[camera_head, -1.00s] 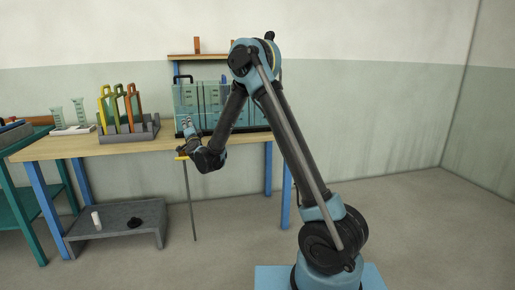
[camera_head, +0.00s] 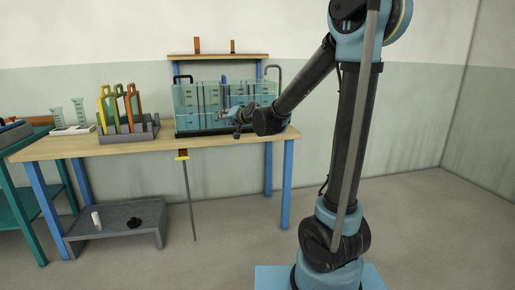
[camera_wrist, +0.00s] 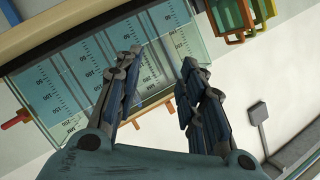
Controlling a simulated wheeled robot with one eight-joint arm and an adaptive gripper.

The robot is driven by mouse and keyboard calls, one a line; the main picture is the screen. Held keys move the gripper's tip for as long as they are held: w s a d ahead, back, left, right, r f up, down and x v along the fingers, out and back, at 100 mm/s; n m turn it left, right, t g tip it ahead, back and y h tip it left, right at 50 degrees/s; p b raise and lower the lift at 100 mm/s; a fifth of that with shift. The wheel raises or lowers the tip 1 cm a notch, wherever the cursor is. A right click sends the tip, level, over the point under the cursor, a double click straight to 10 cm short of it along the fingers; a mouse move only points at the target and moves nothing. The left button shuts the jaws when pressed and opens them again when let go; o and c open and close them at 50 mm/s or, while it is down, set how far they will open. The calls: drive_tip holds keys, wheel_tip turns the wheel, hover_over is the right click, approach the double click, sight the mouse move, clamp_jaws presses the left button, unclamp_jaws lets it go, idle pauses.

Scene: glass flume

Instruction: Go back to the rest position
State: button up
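My gripper (camera_head: 230,116) is in front of the glass flume (camera_head: 188,105), near its right half in the head view. I cannot tell from there whether it touches the glass. In the wrist view my gripper (camera_wrist: 160,59) has its two fingers apart with nothing between them. The flume (camera_wrist: 55,90) with its marked scales and blue panels lies beyond the fingers, at the upper left. My arm reaches left from its upright lower part.
A wooden table (camera_head: 75,147) on blue legs carries the flume and a grey rack (camera_head: 150,130) with yellow, green and orange handled frames. A small shelf (camera_head: 218,56) stands behind. A rod with a yellow clamp (camera_head: 183,158) hangs at the front edge. Floor at right is clear.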

drive_tip(key=s+d+f+g+h, duration=0.3)
drive_tip(key=s+d+f, duration=0.4)
drive_tip(key=s+d, duration=0.4)
drive_tip(key=s+d+f+g+h, duration=0.3)
drive_tip(key=s+d+f, duration=0.4)
drive_tip(key=s+d, duration=0.4)
drive_tip(key=s+d+f+n+g+h, duration=0.1)
drive_tip(key=s+d+f+g, duration=0.3)
drive_tip(key=s+d, duration=0.7)
drive_tip(key=s+f+h, duration=0.1)
drive_tip(key=s+f, duration=0.1)
drive_tip(key=s, duration=0.5)
drive_tip(key=shift+s+f+h, duration=0.2)
drive_tip(key=shift+f+h, duration=0.2)
drive_tip(key=shift+w+f, duration=0.2)
drive_tip(key=shift+w, duration=0.3)
